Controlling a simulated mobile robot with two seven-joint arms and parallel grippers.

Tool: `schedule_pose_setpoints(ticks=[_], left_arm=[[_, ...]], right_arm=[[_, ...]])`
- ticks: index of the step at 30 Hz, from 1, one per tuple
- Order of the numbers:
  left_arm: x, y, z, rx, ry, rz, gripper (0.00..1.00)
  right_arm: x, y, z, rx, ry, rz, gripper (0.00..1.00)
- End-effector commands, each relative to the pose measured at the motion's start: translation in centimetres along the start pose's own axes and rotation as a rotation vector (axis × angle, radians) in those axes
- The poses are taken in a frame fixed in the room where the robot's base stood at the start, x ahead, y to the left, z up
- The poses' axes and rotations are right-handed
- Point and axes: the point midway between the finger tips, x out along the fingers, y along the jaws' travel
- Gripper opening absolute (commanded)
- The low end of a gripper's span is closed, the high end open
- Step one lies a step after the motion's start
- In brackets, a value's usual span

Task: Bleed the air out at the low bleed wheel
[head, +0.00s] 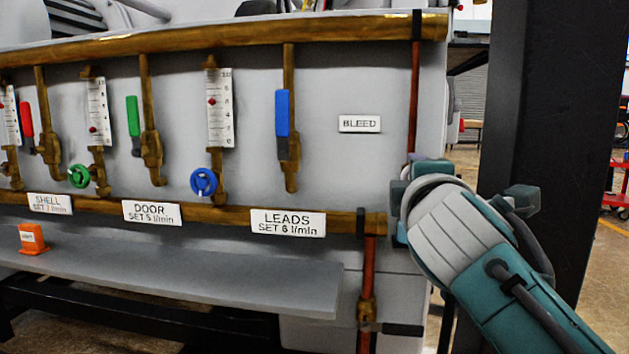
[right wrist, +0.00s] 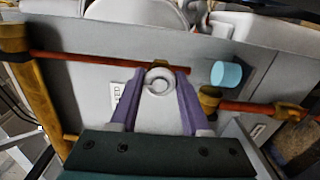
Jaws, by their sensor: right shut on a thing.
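The white BLEED label (head: 360,123) is on the grey panel, left of a thin copper pipe (head: 415,95). In the right wrist view a pale round bleed wheel (right wrist: 158,81) sits on a brass fitting in the thin pipe. My right gripper (right wrist: 158,76) has its two purple fingers on either side of this wheel and is shut on it. In the head view my right gripper (head: 412,190) is at the panel's right edge, over the pipe; its wrist hides the fingers and the wheel. My left gripper is not in view.
Flow tubes, a green wheel (head: 80,176), a blue wheel (head: 204,182) and coloured levers fill the panel's left. A grey shelf (head: 200,278) juts out below, with an orange block (head: 33,239). A black post (head: 550,90) stands close right. A pale cyan cylinder (right wrist: 227,74) is beside the gripper.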

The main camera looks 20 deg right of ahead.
Motion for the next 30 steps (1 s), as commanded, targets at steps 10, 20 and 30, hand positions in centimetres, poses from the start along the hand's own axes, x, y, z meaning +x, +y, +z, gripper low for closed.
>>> schedule_pose_setpoints(ticks=[10,20,30], left_arm=[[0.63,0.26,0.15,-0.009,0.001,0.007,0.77],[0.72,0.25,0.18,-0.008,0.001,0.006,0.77],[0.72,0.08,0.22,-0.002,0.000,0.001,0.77]], right_arm=[[0.01,0.02,-0.02,0.175,0.000,0.001,0.00],[0.01,0.07,-0.02,0.221,0.001,0.002,0.00],[0.01,0.08,-0.02,0.222,0.001,0.001,0.50]])
